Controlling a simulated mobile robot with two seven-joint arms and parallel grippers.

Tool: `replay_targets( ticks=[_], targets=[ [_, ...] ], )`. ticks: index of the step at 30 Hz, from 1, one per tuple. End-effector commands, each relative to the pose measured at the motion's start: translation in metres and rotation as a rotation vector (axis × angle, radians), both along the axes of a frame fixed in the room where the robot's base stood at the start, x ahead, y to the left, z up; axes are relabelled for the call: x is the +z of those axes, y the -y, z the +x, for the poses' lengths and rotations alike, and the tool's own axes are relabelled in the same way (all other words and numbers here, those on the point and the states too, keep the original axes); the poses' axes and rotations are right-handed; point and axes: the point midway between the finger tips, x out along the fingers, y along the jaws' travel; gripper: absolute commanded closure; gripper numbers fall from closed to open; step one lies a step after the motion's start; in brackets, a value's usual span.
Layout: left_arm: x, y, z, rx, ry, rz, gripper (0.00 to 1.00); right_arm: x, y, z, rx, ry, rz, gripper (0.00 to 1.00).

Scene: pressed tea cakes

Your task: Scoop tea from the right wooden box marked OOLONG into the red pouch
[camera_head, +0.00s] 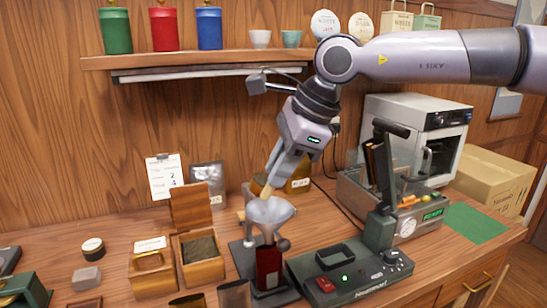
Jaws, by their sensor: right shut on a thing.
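My right gripper (272,178), on the arm coming in from the right, points down and is shut on a light wooden piece (266,190), seemingly a scoop. Its lower end is over or in the grey metal funnel (280,212); I cannot tell what it carries. The red pouch (269,268) stands upright directly below the funnel, its top hidden by it. An open wooden box (203,270) left of the pouch holds dark tea leaves (199,249), its lid (191,206) raised behind. I cannot read a mark on it. My left gripper is out of view.
A sealer (345,275) with a green light stands right of the pouch. Another wooden box (152,283) is left of the open one. A wooden container (299,184) and a steel appliance (345,188) stand behind. A shelf (150,61) with tins runs above.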

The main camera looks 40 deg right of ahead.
Motion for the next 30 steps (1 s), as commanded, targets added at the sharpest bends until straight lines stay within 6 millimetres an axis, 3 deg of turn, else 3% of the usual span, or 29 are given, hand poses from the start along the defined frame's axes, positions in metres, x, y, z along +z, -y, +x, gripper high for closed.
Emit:
replay_targets(
  ticks=[8,30],
  targets=[
    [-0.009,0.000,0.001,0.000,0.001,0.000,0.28,-0.012,0.005,-0.008,-0.001,0.166,0.105,1.00],
    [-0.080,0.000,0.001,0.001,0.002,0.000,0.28,-0.029,0.011,-0.016,-0.002,0.372,0.227,1.00]
  ],
)
